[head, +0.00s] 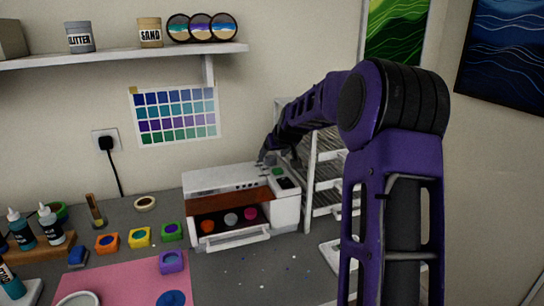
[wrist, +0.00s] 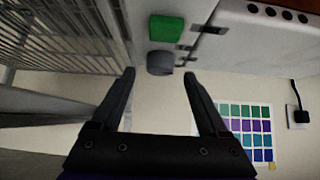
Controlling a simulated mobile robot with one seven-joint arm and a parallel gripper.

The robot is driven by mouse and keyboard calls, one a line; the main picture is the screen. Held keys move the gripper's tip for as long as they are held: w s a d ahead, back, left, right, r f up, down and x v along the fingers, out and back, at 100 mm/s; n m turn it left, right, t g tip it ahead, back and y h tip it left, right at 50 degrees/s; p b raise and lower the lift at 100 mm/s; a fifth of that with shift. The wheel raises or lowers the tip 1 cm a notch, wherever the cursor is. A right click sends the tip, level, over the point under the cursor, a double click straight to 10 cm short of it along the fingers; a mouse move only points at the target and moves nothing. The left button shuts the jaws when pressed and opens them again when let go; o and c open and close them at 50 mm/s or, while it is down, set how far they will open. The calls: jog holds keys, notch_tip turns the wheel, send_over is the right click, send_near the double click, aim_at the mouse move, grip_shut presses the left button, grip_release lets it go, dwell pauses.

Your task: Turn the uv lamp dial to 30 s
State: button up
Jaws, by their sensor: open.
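The uv lamp (head: 286,210) is a white box on the bench in the head view, with a brown-red front panel and an open front showing small coloured pieces inside. In the wrist view its white casing (wrist: 262,42) is at the upper right. The dial (wrist: 160,62) is a small grey knob beside a green block (wrist: 166,28). My gripper (wrist: 159,73) is open, its fingertips on either side of the dial with gaps visible. In the head view my gripper (head: 267,158) is above the lamp's back right. I cannot read the dial's setting.
A white wire rack (head: 311,185) stands close to the lamp's right. A wall shelf (head: 120,56) with jars is above left. Coloured pots, bottles and a pink mat (head: 125,275) cover the bench's left. A colour chart (head: 176,114) hangs behind.

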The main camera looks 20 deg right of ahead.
jog(key=shift+x, duration=1.25)
jog(key=shift+r, duration=0.1)
grip_shut()
